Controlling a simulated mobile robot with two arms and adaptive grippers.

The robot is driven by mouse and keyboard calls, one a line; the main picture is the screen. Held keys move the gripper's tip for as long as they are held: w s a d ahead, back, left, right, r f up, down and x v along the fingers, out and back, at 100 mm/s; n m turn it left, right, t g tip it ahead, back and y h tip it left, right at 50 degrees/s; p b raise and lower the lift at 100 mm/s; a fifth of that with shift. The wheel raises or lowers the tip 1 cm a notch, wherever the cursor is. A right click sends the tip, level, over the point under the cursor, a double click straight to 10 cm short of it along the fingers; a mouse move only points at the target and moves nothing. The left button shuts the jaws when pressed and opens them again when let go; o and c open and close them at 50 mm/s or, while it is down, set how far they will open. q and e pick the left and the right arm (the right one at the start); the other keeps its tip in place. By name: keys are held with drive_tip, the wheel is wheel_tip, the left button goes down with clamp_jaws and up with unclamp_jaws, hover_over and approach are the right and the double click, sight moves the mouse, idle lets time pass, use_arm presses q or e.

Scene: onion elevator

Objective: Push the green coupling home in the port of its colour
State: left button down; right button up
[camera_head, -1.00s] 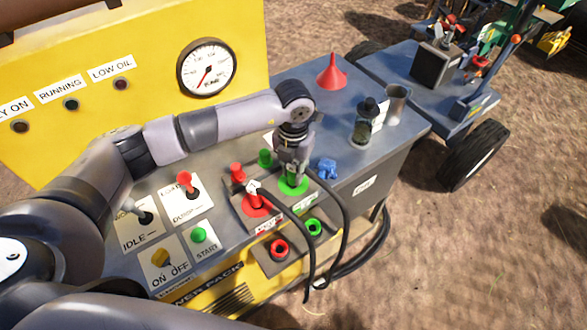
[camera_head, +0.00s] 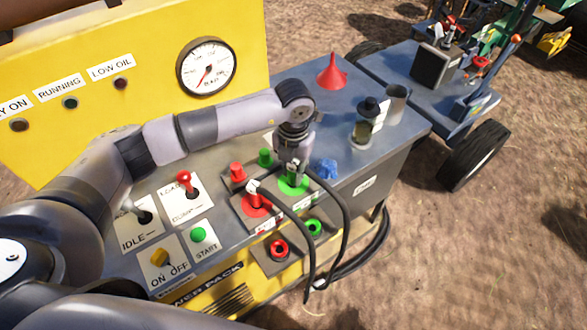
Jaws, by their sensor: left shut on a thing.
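My left gripper (camera_head: 292,168) points down over the green-ringed port (camera_head: 294,187) on the sloped panel. It is shut on the green coupling, which is mostly hidden by the fingers. A black hose (camera_head: 337,193) runs from there down to the right. The coupling's lower end is at the green ring; I cannot tell how deep it sits. To the left, a coupling with a pale top (camera_head: 254,188) stands in the red-ringed port (camera_head: 256,208) with its own hose. My right gripper is out of view.
A red cap (camera_head: 237,171) and a green cap (camera_head: 265,157) stand behind the ports. A blue rag (camera_head: 326,169) lies close to the right of my gripper. Red (camera_head: 279,250) and green (camera_head: 313,228) sockets are in front. A red funnel (camera_head: 332,73) and lantern (camera_head: 366,122) stand farther back.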

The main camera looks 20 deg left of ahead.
use_arm(q)
drive_tip(key=shift+f, duration=0.1)
drive_tip(key=c, duration=1.3)
unclamp_jaws()
drive_tip(key=o, duration=0.4)
drive_tip(key=shift+r+p, duration=2.05)
drive_tip(key=shift+r, duration=1.55)
drive_tip(key=shift+f, duration=0.1)
